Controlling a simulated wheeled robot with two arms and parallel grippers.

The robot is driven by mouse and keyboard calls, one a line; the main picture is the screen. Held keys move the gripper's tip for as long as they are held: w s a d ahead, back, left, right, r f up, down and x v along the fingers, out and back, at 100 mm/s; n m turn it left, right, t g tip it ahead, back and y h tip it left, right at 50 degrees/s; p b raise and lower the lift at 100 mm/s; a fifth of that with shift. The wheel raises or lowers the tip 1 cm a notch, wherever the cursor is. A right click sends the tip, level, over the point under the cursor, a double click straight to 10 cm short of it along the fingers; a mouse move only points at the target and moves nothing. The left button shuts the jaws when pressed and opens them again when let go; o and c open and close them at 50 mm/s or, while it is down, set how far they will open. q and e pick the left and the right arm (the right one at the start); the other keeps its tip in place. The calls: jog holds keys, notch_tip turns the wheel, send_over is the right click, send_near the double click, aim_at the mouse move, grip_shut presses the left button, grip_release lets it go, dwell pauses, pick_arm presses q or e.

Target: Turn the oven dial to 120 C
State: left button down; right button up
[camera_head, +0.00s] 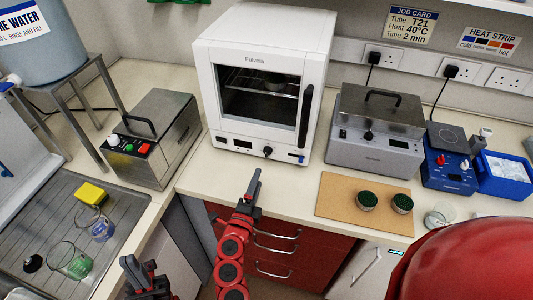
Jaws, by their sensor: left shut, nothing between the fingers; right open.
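The white oven (208,85) stands at the back centre with its windowed door shut. Its small black dial (267,151) is on the lower front panel, right of a dark display (243,144). The dial's setting and the display's digits are too small to read. My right gripper (251,188) is open and empty, below the dial in the picture and apart from the oven, over the bench's front edge. My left gripper (141,270) is shut and empty at the bottom left, in front of the bench and far from the dial.
A steel box with buttons (150,140) stands left of the oven, and a steel bath (375,130) stands right. A cork mat (335,200) holds two dark-topped round pieces. A sink tray (50,225) with beakers is at left. The bench before the oven is clear.

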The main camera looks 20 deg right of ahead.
aim_at(267, 155)
jog(key=p+x, duration=0.2)
jog(key=x, duration=0.8)
jog(key=shift+r, duration=0.15)
jog(key=shift+w+d, duration=0.25)
jog(key=shift+c, duration=0.3)
grip_shut()
